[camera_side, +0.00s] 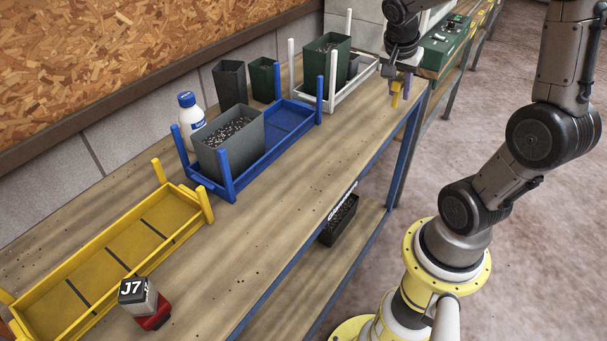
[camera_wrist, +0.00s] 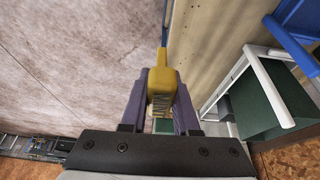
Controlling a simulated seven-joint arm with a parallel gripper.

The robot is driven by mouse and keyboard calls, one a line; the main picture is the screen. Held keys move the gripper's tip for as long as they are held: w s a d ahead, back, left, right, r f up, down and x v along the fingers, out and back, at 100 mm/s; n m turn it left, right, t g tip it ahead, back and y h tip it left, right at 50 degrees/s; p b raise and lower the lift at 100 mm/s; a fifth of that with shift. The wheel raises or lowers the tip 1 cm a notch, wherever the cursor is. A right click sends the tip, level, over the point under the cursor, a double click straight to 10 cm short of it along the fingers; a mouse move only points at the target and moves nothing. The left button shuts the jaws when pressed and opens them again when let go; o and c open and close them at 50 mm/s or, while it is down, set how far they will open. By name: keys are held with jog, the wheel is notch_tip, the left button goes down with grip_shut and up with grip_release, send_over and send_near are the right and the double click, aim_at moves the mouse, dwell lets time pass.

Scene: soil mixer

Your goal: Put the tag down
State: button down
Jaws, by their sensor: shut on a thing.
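The tag (camera_side: 395,92) is a small yellow piece, held upright between the purple fingers of my gripper (camera_side: 401,86). In the wrist view the tag (camera_wrist: 162,78) sits between both fingertips of my gripper (camera_wrist: 162,92), and they are shut on it. Its lower part shows ridges. My gripper is over the far right part of the wooden bench (camera_side: 290,205), close to its blue front edge. In the wrist view the tag overlaps the bench's edge in the picture. I cannot tell its exact height above the bench.
A white rack (camera_side: 309,98) holding a dark green pot (camera_side: 322,62) stands left of my gripper. Nearer are a blue rack (camera_side: 290,120) with a grey pot (camera_side: 230,145) of soil, an empty yellow rack (camera_side: 100,262) and a J7 block (camera_side: 150,312). The bench's front strip is mostly clear.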

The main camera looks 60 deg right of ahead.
jog(key=s+a+r+n+t+y, duration=0.1)
jog(key=a+n+t, duration=0.1)
jog(key=a+n, duration=0.8)
jog(key=s+a+n+t+y, duration=0.1)
jog(key=a+n+t+y, duration=0.15)
jog(key=a, duration=1.25)
jog(key=shift+n+g+h, duration=0.25)
jog(key=shift+n+h, duration=0.2)
jog(key=w+f, duration=0.2)
jog(key=w, duration=0.2)
jog(key=w+a+f, duration=0.1)
jog(key=w+f, duration=0.2)
jog(key=w, duration=0.1)
jog(key=w+a+f, duration=0.1)
jog(key=w+f, duration=0.2)
jog(key=w, duration=0.1)
jog(key=shift+w+a+f, duration=0.1)
jog(key=shift+w+f, duration=0.05)
jog(key=shift+w, duration=0.15)
jog(key=shift+w+f, duration=0.35)
jog(key=shift+f, duration=0.05)
jog(key=shift+w+a+f, duration=0.1)
jog(key=shift+w+f, duration=0.05)
jog(key=shift+f, duration=0.8)
jog(key=shift+w+f, duration=0.15)
jog(key=shift+f, duration=0.8)
jog(key=shift+f, duration=0.15)
jog(key=c, duration=0.7)
grip_release()
jog(key=shift+o, duration=0.2)
